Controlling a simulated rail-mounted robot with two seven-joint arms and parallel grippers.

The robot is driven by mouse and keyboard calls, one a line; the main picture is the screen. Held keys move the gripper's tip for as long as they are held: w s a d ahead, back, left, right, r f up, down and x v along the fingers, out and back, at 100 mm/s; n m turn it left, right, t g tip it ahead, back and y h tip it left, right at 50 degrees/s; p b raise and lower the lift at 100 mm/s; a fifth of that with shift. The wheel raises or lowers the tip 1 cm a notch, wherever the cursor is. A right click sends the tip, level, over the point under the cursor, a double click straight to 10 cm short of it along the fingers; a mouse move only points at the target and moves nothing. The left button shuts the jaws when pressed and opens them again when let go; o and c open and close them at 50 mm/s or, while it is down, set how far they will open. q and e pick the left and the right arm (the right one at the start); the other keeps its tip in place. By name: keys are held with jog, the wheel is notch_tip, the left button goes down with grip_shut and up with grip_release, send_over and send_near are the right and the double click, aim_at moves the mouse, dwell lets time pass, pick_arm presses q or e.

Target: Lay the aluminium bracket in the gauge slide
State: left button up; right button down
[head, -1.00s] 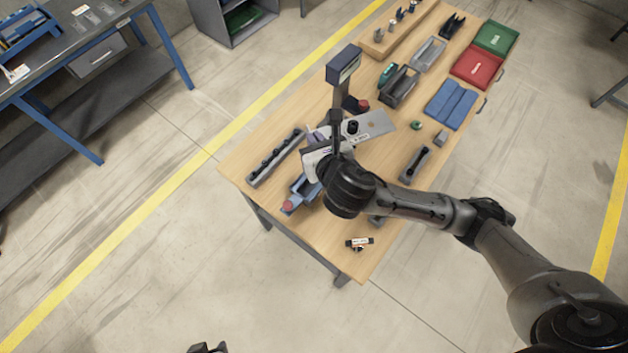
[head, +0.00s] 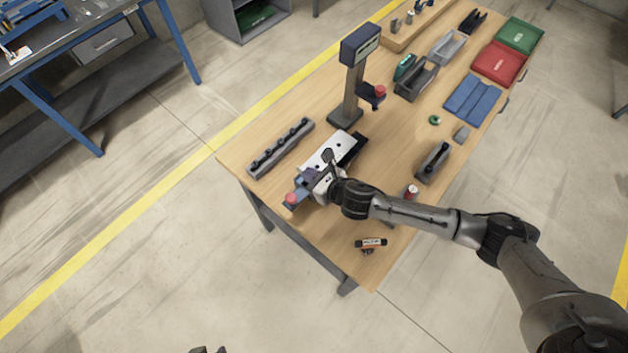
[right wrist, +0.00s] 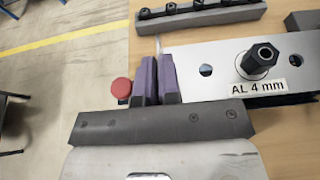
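The aluminium bracket (head: 318,152) is a pale plate with holes; in the right wrist view (right wrist: 215,60) it carries a black knob and an "AL 4 mm" label. It lies over the gauge slide, which shows a blue end (head: 301,192) with a red knob; a dark part shows at the plate's far side. My right gripper (head: 318,178) is at the plate's near left end. Its purple fingers (right wrist: 157,80) are close together, with a thin pale edge between them, apparently the bracket's flange. The plate's underside contact is hidden. Only dark tips of my left gripper (head: 208,350) show at the bottom edge.
A gauge stand with a display (head: 360,45) rises just behind the bracket. A grey rail with black knobs (head: 280,148) lies to the left. A grey block (head: 433,162), a small red-topped can (head: 411,191) and a labelled item (head: 370,243) stand to the right.

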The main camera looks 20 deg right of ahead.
jog(key=shift+f, duration=2.7)
jog(key=shift+f+b, duration=0.2)
jog(key=shift+b, duration=0.15)
jog(key=c, duration=1.3)
grip_release()
jog(key=shift+r, duration=0.1)
